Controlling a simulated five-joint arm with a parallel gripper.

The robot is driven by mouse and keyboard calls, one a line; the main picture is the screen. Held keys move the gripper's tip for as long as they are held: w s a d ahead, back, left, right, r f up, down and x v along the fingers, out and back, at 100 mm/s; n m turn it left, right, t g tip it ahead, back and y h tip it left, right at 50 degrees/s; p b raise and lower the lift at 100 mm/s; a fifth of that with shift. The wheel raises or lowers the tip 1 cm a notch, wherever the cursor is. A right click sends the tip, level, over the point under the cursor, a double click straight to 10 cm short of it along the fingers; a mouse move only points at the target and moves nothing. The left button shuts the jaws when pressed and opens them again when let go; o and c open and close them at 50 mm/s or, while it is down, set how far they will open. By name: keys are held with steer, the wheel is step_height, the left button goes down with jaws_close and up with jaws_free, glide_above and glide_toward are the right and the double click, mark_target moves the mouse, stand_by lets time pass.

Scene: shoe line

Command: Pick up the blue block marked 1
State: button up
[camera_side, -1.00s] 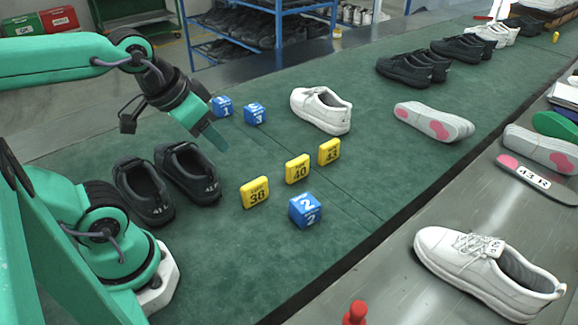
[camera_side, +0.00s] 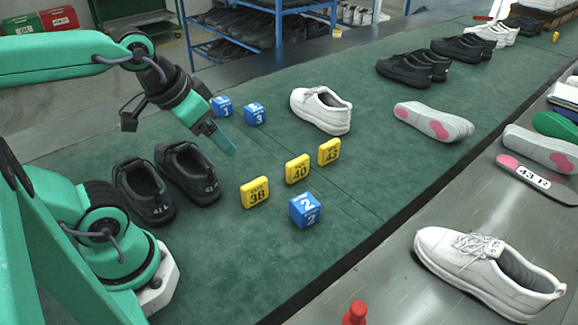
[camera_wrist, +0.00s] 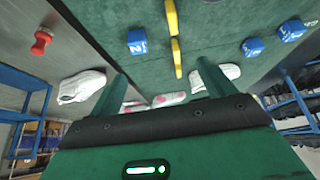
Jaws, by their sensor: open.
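The blue block marked 1 (camera_side: 222,106) sits on the green mat at the far left of the blocks in the side view. It appears to be the outer right blue block (camera_wrist: 291,30) in the wrist view. My gripper (camera_side: 222,142) hangs above the mat, in front of and apart from that block. In the wrist view its two fingers stand apart with nothing between them (camera_wrist: 162,78). The blue block marked 3 (camera_side: 255,113) is just right of block 1. The blue block marked 2 (camera_side: 305,210) lies nearer the camera.
Yellow tags 38 (camera_side: 255,193), 40 (camera_side: 297,169) and 43 (camera_side: 329,152) stand in a row. Black shoes (camera_side: 185,172) lie left of them, below my gripper. A white shoe (camera_side: 321,110) is right of block 3. Mat between block 3 and the tags is clear.

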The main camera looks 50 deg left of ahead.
steer(key=w+a+r+g+y, duration=0.1)
steer(key=w+a+r, duration=0.1)
steer(key=w+a, duration=0.6)
steer(key=w+a+r+g, duration=0.1)
steer(key=w+a+r, duration=0.2)
steer(key=w+a, duration=0.5)
steer(key=m+g, duration=0.1)
steer(key=g, duration=0.1)
glide_above(221, 100)
steer(key=d, duration=0.2)
steer(key=shift+y, duration=0.3)
steer(key=f, duration=1.9)
steer(key=shift+s+f, duration=0.25)
steer(key=shift+f, duration=0.1)
steer(key=shift+s+a+f+m, duration=0.1)
steer(key=shift+a+f+m, duration=0.2)
steer(key=shift+a+f, duration=0.25)
steer(key=shift+f, duration=1.1)
steer(key=shift+f, duration=0.1)
steer(key=shift+w+a+f, duration=0.15)
steer(key=shift+f, duration=0.65)
steer(key=shift+w+a+f, duration=0.1)
steer(key=shift+w+f, duration=0.05)
steer(key=shift+f, duration=0.7)
steer(key=shift+w+a+f, duration=0.15)
steer(key=shift+f, duration=0.65)
